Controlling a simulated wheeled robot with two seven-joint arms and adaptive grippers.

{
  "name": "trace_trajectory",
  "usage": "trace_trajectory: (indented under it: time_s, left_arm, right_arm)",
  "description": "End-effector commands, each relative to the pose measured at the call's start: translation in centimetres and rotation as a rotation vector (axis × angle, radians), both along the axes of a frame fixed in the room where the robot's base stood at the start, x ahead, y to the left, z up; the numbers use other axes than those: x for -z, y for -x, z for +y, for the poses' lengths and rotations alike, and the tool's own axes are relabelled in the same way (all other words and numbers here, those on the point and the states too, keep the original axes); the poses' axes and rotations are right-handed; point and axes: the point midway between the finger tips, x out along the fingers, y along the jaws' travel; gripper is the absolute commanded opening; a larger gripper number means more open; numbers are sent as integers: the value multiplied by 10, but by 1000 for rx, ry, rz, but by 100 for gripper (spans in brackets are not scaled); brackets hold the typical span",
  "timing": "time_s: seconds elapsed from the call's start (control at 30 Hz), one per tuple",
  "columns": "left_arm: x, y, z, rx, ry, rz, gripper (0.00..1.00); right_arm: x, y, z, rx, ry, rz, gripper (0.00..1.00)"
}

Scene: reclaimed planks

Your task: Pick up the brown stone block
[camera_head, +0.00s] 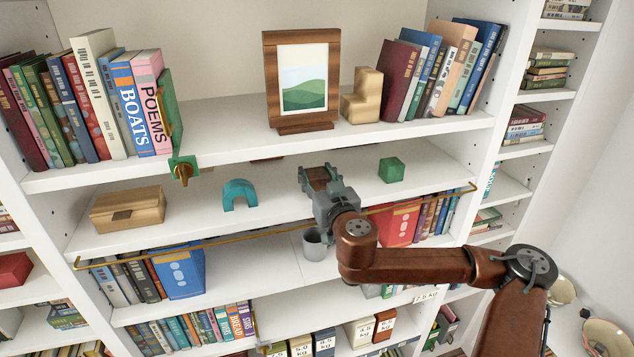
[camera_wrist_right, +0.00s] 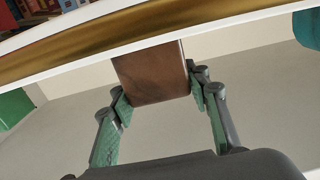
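The brown stone block (camera_wrist_right: 152,78) sits between the two fingers of my right gripper (camera_wrist_right: 158,95) in the wrist view, with a fingertip against each side. In the head view the right gripper (camera_head: 322,185) reaches into the middle shelf from the front. The brown block (camera_head: 316,176) shows there between the fingers, partly covered by them. I cannot tell whether it rests on the shelf or is slightly off it. My left gripper is not in view.
A teal arch (camera_head: 240,194) and a wooden box (camera_head: 127,207) stand left on the middle shelf (camera_head: 283,205). A green cube (camera_head: 391,169) stands right. A brass rail (camera_head: 240,235) crosses the front. A grey cup (camera_head: 314,246) is below my gripper. The upper shelf edge (camera_head: 240,153) overhangs.

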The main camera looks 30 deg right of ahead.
Motion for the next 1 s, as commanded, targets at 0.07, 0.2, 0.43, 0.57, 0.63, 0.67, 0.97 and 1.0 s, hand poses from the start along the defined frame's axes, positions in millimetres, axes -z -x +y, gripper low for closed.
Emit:
trace_trajectory:
  time_s: [0.07, 0.2, 0.43, 0.57, 0.63, 0.67, 0.97, 1.0]
  left_arm:
    - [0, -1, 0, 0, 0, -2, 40]
    - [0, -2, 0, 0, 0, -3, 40]
    - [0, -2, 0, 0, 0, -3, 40]
    - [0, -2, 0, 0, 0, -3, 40]
    - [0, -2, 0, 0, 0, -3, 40]
    - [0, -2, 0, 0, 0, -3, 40]
    - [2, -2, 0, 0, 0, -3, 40]
    - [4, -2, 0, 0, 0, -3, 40]
  right_arm:
    - [0, 0, 0, 1, 0, 0, 35]
    - [0, 0, 0, 1, 0, 0, 25]
    - [0, 0, 0, 1, 0, 0, 9]
    - [0, 0, 0, 1, 0, 0, 0]
    - [-3, 1, 0, 1, 1, -5, 0]
    - [-3, 1, 0, 1, 1, -5, 0]
    - [-7, 0, 0, 1, -1, -5, 0]
    - [-9, 0, 0, 1, -1, -6, 0]
